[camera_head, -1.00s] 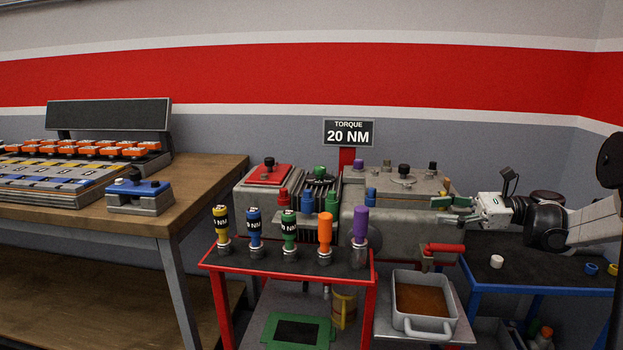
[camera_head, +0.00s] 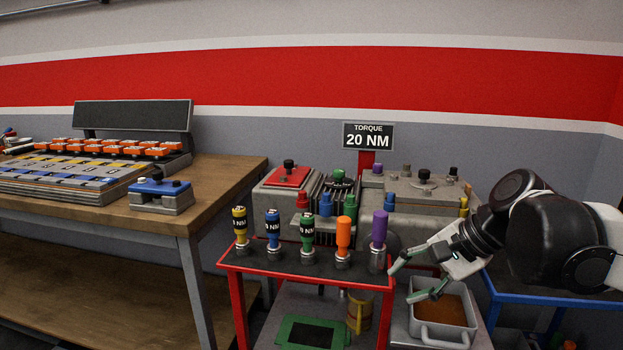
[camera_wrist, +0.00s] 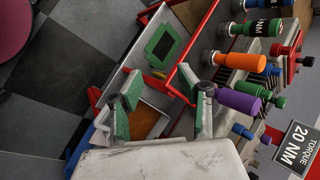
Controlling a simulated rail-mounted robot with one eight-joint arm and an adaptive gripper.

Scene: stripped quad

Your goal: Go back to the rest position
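My gripper (camera_head: 418,280) is at the right in the head view, in front of the grey engine block and above the grey pan (camera_head: 445,331). Its green-padded fingers are spread apart with nothing between them. In the wrist view my gripper (camera_wrist: 160,112) also shows open and empty, with the pan and its brown contents (camera_wrist: 143,120) beyond the fingers. The purple-handled tool (camera_head: 379,238) stands on the red-framed stand, left of my gripper. In the wrist view the purple handle (camera_wrist: 240,101) appears close beside one finger; I cannot tell the gap.
The red-framed stand (camera_head: 312,273) holds several upright tools. Behind it is the grey engine block (camera_head: 405,215) with coloured caps. A blue-framed table (camera_head: 560,285) is at right under my arm. A wooden bench (camera_head: 215,195) with trays is at left. Dark checkered floor (camera_wrist: 60,85) is open.

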